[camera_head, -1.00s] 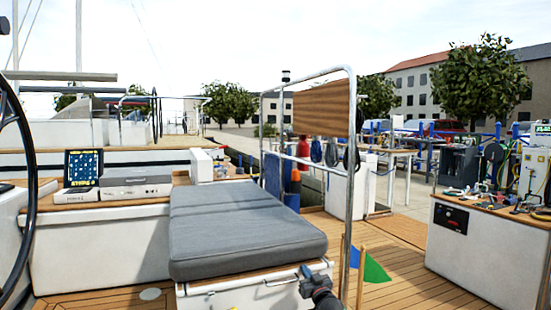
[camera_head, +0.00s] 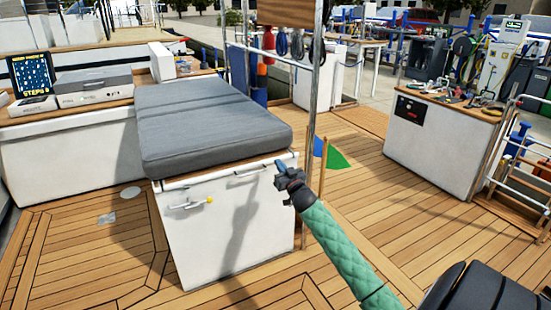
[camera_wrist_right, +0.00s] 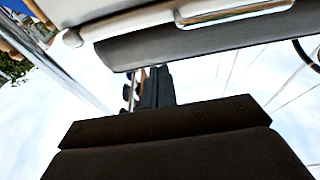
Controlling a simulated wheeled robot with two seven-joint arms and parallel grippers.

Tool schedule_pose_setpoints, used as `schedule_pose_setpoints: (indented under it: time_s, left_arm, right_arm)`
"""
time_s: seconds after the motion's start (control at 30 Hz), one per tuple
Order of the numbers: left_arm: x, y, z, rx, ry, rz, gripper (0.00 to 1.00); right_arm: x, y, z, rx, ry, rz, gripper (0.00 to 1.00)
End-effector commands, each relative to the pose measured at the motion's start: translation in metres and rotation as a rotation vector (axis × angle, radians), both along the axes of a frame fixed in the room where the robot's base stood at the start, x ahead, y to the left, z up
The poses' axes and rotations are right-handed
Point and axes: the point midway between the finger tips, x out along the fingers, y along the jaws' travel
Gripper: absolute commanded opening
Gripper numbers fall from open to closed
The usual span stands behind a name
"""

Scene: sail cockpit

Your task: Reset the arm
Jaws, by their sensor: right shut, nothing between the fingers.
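My right arm comes in from the lower right in the head view, with a green sleeve. My right gripper (camera_head: 281,168) is dark, shut and empty, beside the front right corner of the white locker (camera_head: 225,235) with the grey cushion (camera_head: 205,125). In the right wrist view the gripper fingers (camera_wrist_right: 153,88) show dark and close together, with the cushion's underside edge (camera_wrist_right: 200,42) beyond. My left gripper is not in view.
A metal rail post (camera_head: 313,120) stands close behind the right gripper. Green and blue flags on sticks (camera_head: 336,159) stand beside it. A white workbench (camera_head: 435,150) with tools is at the right. The wooden deck (camera_head: 390,205) between is clear.

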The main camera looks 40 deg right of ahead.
Motion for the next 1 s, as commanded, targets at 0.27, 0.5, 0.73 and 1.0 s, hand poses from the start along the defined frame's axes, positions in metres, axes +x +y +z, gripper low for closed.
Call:
schedule_pose_setpoints:
  time_s: [0.27, 0.5, 0.73, 1.0]
  left_arm:
    - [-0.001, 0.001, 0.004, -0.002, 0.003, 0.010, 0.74]
    - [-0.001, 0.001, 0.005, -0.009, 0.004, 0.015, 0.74]
    - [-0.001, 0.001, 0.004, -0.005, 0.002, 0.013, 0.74]
    - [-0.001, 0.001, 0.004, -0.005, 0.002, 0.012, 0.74]
  right_arm:
    - [-0.027, 0.006, -0.009, -0.001, 0.000, 0.000, 0.00]
    - [-0.031, 0.007, -0.011, -0.001, -0.001, 0.000, 0.00]
    - [-0.031, 0.008, -0.010, -0.034, 0.004, -0.006, 0.00]
    - [-0.043, 0.048, 0.043, -0.302, -0.184, 0.078, 0.00]
